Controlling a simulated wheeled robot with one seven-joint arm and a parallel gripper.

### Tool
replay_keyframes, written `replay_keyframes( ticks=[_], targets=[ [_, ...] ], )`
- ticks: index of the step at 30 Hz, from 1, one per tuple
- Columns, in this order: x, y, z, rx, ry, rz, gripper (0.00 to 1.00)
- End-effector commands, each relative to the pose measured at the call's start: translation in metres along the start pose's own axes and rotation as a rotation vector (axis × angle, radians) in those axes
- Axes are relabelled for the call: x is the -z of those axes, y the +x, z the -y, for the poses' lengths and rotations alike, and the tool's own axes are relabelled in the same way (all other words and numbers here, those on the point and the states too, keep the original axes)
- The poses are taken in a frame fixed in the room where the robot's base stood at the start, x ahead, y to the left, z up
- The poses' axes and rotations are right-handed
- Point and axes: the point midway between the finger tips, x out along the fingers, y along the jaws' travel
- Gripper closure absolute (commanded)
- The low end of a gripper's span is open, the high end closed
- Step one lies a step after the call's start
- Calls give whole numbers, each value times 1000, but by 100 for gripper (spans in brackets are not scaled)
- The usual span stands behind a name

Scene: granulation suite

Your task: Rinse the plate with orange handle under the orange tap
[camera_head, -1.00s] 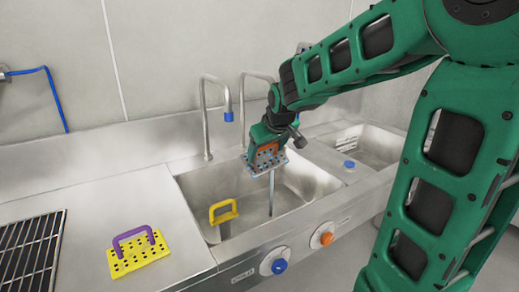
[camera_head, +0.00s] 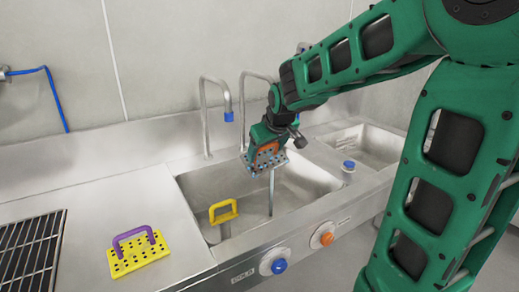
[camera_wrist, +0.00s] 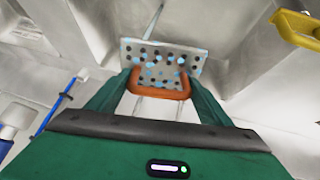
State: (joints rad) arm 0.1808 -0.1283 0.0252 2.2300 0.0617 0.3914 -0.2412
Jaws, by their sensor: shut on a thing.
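My gripper (camera_wrist: 160,92) is shut on the orange handle (camera_wrist: 162,84) of a grey perforated plate (camera_wrist: 188,65). In the head view the plate (camera_head: 283,160) hangs tilted above the sink basin, in the air. Blue spots show on its face in the wrist view. The arched second tap (camera_head: 257,74) stands behind my gripper; its outlet is hidden. A thin grey-blue vertical streak (camera_head: 271,195) runs below the plate into the basin; I cannot tell if it is water or a pipe. An orange knob (camera_head: 327,239) is on the sink front.
A blue-tipped tap (camera_head: 228,115) stands left, with a blue knob (camera_head: 280,266) on the front. A yellow plate with purple handle (camera_head: 140,260) lies on the left counter beside a black rack (camera_head: 32,250).

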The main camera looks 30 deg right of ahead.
Motion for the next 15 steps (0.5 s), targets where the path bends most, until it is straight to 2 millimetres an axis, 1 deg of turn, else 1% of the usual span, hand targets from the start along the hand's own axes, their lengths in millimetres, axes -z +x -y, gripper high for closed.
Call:
replay_keyframes(
  ticks=[5,15],
  targets=[
    [0,-7,1,-1,0,-5,61],
    [-7,-35,5,-1,0,-4,61]
  ],
)
